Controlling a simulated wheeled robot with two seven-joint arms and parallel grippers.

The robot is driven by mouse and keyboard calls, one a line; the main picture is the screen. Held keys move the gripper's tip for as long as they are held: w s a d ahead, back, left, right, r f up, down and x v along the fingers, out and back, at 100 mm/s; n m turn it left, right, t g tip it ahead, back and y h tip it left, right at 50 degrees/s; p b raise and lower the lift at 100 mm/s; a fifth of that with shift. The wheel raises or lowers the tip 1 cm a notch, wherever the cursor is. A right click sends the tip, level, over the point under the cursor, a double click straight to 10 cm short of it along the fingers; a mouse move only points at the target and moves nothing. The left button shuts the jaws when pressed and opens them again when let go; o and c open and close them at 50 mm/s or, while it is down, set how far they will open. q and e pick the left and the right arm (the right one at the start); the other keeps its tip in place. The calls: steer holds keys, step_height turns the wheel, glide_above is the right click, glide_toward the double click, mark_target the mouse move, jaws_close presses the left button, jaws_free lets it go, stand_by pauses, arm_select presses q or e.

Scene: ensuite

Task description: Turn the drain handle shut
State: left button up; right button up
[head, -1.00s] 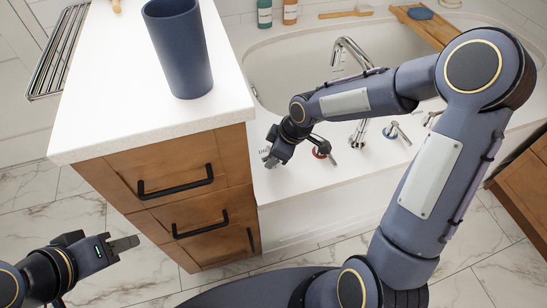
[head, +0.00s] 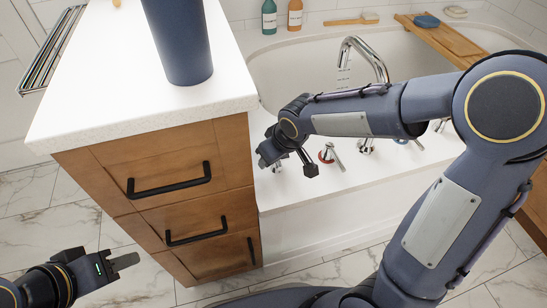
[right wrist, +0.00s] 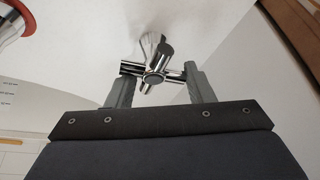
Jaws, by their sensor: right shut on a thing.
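The drain handle (right wrist: 153,78) is a chrome cross-shaped knob on a chrome stem, seen close in the right wrist view. My right gripper (right wrist: 160,85) is shut on it, with one grey finger at each side of the cross. In the head view my right gripper (head: 268,153) is at the left end of the tub's white deck, by the wooden cabinet, and mostly hides the handle. My left gripper (head: 124,262) is low at the left, over the floor and away from the handle; its finger gap does not show.
A red-ringed tap handle (head: 328,154) stands just right of my right gripper. The chrome spout (head: 365,52) rises behind my right arm. The drawer cabinet (head: 190,205) is close on the left, with a blue cup (head: 180,42) on its white top (head: 100,85).

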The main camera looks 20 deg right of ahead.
steer(key=shift+s+d+f, duration=0.2)
steer(key=shift+d+f, duration=0.1)
steer(key=shift+d, duration=0.2)
steer(key=o, duration=1.1)
steer(key=shift+d, duration=0.1)
steer(key=shift+r, duration=0.2)
steer(key=shift+p+v, duration=1.55)
steer(key=shift+v, duration=2.2)
steer(key=shift+o, duration=0.4)
